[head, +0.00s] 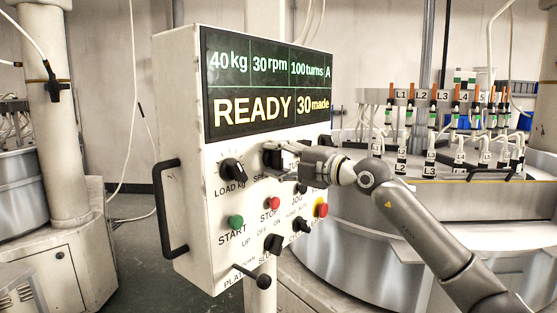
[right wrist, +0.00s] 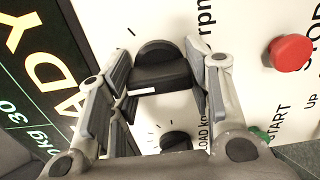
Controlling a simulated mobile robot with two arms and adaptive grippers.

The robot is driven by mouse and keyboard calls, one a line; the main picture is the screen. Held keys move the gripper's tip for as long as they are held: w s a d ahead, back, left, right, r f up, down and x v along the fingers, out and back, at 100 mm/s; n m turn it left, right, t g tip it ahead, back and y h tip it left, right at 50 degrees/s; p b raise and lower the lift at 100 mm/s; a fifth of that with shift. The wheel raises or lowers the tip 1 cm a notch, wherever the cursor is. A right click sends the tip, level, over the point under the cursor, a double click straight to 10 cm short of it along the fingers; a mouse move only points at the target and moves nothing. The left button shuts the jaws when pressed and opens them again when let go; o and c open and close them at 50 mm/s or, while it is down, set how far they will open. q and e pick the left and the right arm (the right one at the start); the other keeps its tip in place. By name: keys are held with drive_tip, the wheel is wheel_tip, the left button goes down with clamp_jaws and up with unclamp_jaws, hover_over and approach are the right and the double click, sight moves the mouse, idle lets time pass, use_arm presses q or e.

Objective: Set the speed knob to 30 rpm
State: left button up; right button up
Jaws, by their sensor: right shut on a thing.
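The speed knob (right wrist: 157,70) is black with a white mark and sits on the white control panel (head: 192,222). My right gripper (head: 274,158) is shut on the knob, with one finger on each side of it in the right wrist view. In the head view the gripper hides most of the knob and its scale. The display (head: 262,85) reads 40 kg, 30 rpm, 100 turns A, READY and 30 made. My left gripper is not in view.
The load knob (head: 232,171) is left of the gripper. The green start button (head: 236,222) and red stop button (head: 273,203) are below. A black handle (head: 165,208) stands out at the panel's left. Labelled hoses (head: 432,105) rise behind my right arm.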

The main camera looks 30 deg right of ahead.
sight(282, 161)
idle(0.3)
drive_tip(key=o, duration=1)
drive_tip(key=v, duration=0.6)
drive_tip(key=shift+s+d+f, duration=0.1)
drive_tip(key=shift+s+d, duration=0.15)
drive_tip(key=shift+s, duration=0.4)
